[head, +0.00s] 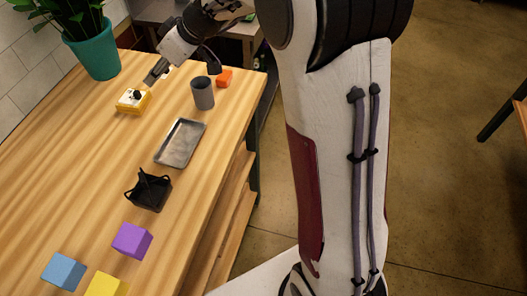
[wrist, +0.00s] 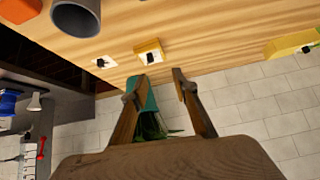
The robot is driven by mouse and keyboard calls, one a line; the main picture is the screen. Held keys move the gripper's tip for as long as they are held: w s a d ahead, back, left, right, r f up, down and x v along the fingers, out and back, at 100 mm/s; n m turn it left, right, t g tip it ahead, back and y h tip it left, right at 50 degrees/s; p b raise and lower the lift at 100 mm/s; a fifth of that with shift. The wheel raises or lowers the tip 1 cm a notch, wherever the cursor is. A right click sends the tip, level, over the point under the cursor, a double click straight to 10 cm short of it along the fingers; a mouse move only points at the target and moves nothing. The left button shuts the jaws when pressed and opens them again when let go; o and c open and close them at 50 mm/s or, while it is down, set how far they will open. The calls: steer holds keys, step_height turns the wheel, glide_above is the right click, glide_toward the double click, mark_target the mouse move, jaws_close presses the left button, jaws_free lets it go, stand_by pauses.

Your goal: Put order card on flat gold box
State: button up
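A flat gold-yellow box (head: 130,107) lies on the table near the far end. A pale patch with a small black piece shows on top of it. The box also shows in the wrist view (wrist: 151,43); I cannot tell whether that patch is the order card. A separate small white square (wrist: 104,62) with a black piece lies near the table edge in the wrist view; it looks like a card. My gripper (head: 152,80) is just above and beside the box in the head view. In the wrist view its fingers (wrist: 156,84) are apart with nothing between them.
A grey cup (head: 203,93) and an orange block (head: 224,78) stand right of the box. A teal plant pot (head: 96,52) stands behind. A metal tray (head: 180,143), black holder (head: 148,190) and coloured cubes (head: 132,240) lie nearer. Another yellow object (wrist: 285,45) shows at the wrist view's right.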

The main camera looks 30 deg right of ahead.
steer(key=s+d+r+m+h, duration=0.1)
steer(key=s+d+m+h, duration=0.1)
steer(key=s, duration=1)
steer(key=s+d+r+m+h, duration=0.1)
steer(key=s+d+m+h, duration=0.1)
steer(key=s, duration=1)
steer(key=s+d+m+h, duration=0.2)
steer(key=s+d+m, duration=0.2)
steer(key=s, duration=0.8)
steer(key=shift+d+r, duration=0.4)
steer(key=shift+d, duration=0.35)
